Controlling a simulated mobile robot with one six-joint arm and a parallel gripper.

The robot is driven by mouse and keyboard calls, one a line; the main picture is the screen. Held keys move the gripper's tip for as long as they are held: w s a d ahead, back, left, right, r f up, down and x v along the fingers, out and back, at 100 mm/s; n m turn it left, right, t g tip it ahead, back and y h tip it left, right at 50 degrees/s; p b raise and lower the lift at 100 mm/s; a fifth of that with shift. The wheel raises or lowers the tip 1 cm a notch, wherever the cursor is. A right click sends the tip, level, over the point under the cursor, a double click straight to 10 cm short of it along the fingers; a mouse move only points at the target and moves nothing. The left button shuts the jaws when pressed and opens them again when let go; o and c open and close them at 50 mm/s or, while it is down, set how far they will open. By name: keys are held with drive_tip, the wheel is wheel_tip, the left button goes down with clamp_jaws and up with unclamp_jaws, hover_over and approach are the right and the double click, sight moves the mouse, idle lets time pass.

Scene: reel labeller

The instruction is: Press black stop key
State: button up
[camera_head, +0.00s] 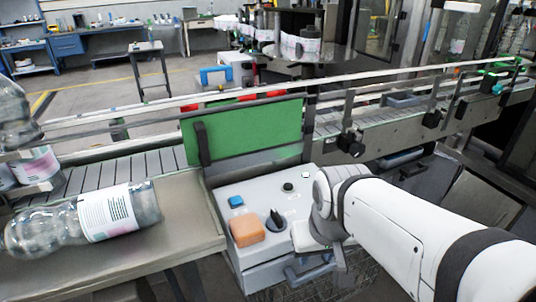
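A grey control box (262,196) stands in front of the conveyor. On its top, a small round black key (288,187) sits toward the back. A black rotary knob (275,219) stands nearer the front. My gripper (318,272) hangs at the box's front right, below my white wrist, apart from the black key. The wrist and arm partly hide the fingers, so I cannot tell whether they are open. The wrist also covers the box's right side.
An orange block (247,231) lies on the box's front left, beside the knob. A green panel (249,134) rises behind the box. A clear labelled bottle (88,219) lies on the ledge at left. A rail (400,79) runs along the conveyor.

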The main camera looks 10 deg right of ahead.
drive_tip(key=shift+w, duration=0.1)
drive_tip(key=shift+c, duration=0.7)
drive_tip(key=shift+a, duration=0.1)
clamp_jaws()
idle(0.8)
